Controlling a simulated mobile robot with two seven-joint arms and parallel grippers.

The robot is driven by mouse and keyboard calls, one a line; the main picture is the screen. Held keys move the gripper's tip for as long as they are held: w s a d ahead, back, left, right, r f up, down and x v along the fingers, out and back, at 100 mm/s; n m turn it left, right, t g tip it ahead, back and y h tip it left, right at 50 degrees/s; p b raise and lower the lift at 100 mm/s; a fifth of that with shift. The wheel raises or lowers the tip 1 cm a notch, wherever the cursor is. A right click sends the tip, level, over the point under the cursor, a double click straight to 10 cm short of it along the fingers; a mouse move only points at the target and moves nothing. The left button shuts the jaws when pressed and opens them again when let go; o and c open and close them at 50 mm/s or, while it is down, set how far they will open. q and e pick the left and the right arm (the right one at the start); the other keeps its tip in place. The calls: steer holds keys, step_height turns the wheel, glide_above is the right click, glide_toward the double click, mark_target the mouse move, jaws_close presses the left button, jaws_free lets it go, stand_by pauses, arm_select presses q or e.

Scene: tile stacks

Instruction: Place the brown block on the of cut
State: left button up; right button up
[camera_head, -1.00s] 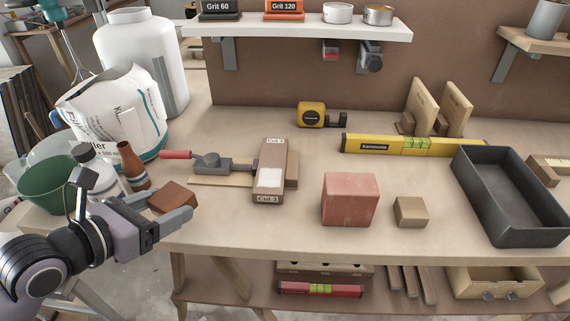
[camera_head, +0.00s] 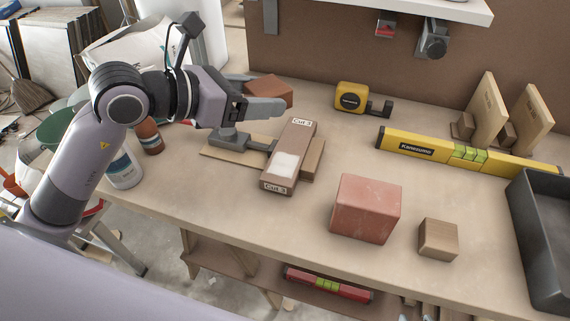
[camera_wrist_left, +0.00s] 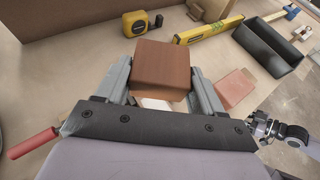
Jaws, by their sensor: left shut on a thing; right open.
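The brown block (camera_head: 268,90) is held between the fingers of my left gripper (camera_head: 268,101), above the back left of the bench. In the left wrist view the brown block (camera_wrist_left: 162,62) sits between both fingers and hides part of what is below. The brown board (camera_head: 297,139) marked "Cut 3" at its ends lies on the bench just in front of and below the gripper. It has a white patch on top; the block is apart from it. My right gripper (camera_wrist_left: 262,126) shows small at the right of the left wrist view, open.
A trowel-like tool (camera_head: 232,140) and thin wood lie beside the board. A red block (camera_head: 366,208), a small wooden block (camera_head: 438,239), a yellow level (camera_head: 415,146), a tape measure (camera_head: 350,97) and a dark tray (camera_head: 540,240) stand to the right.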

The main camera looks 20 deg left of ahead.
arm_select(q)
steer(key=shift+m+g+h, duration=0.5)
steer(key=shift+m+h, duration=0.1)
steer(key=shift+m, duration=0.1)
steer(key=r, duration=0.2)
steer(key=d+r, duration=0.1)
steer(key=r, duration=0.1)
steer(key=d+r, duration=0.1)
steer(key=shift+w+d+r+b, duration=0.1)
steer(key=shift+w+r+b, duration=0.2)
steer(key=shift+r+b, duration=0.1)
steer(key=b, duration=0.2)
glide_above(274, 168)
step_height(274, 168, down, 15)
steer(key=shift+r, duration=0.15)
step_height(274, 168, down, 4)
steer(key=shift+f, duration=0.55)
steer(key=shift+f, duration=0.15)
steer(key=o, duration=1)
steer(key=shift+o, duration=0.2)
